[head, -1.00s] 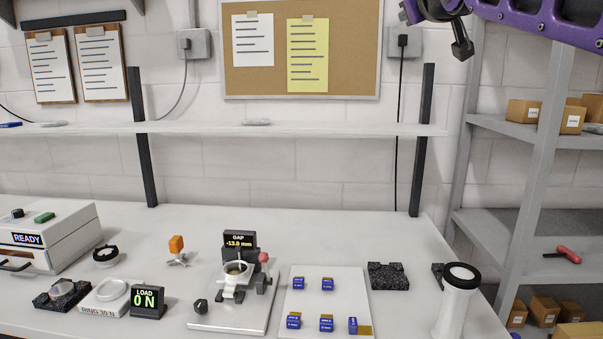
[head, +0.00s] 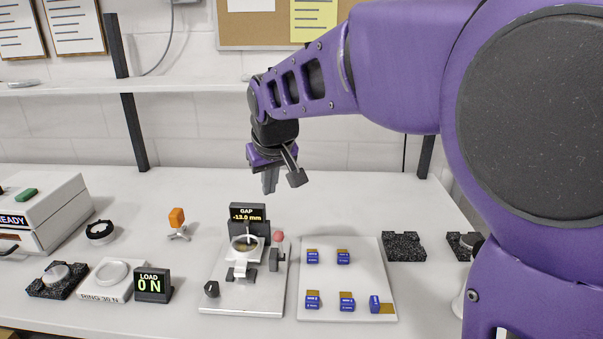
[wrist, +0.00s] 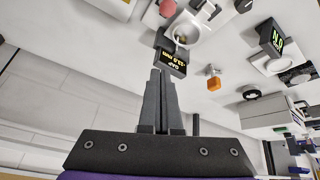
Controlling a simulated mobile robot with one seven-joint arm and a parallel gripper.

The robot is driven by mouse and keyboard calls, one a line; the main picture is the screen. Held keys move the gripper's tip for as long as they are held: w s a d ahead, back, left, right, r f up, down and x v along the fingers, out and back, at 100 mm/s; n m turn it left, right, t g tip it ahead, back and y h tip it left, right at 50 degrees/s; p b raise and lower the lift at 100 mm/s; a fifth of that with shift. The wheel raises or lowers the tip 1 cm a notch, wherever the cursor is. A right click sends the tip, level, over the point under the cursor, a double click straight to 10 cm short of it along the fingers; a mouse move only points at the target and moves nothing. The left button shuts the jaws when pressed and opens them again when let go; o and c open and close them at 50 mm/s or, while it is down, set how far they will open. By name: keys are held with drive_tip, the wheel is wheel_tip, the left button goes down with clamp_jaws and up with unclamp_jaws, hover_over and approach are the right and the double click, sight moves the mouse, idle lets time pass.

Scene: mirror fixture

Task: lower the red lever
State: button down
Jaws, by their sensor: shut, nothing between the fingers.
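The lever's red ball knob (head: 279,237) stands at the right side of the mirror fixture (head: 240,302), beside the black GAP display (head: 248,213) reading about -13 mm. The knob also shows at the top of the wrist view (wrist: 167,8). The lever's arm below the knob is too small to make out clearly. My gripper (head: 270,186) is above the back of the table, behind and above the fixture, apart from it. Its fingers point down, shut and empty. In the wrist view the closed fingers (wrist: 159,76) end near the GAP display (wrist: 171,65).
A white tray (head: 345,280) with several small blue blocks lies right of the fixture. A LOAD display (head: 153,286) reading 0 N and an orange-topped piece (head: 177,217) stand to its left. A shelf (head: 190,88) runs behind my gripper.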

drive_tip(key=s, duration=0.2)
hover_over(281, 246)
drive_tip(key=a, duration=0.1)
wheel_tip(281, 246, down, 9)
idle(0.7)
drive_tip(key=shift+w+b, duration=0.1)
drive_tip(key=shift+b, duration=0.25)
drive_tip(key=shift+s, duration=0.35)
drive_tip(key=shift+f, duration=0.1)
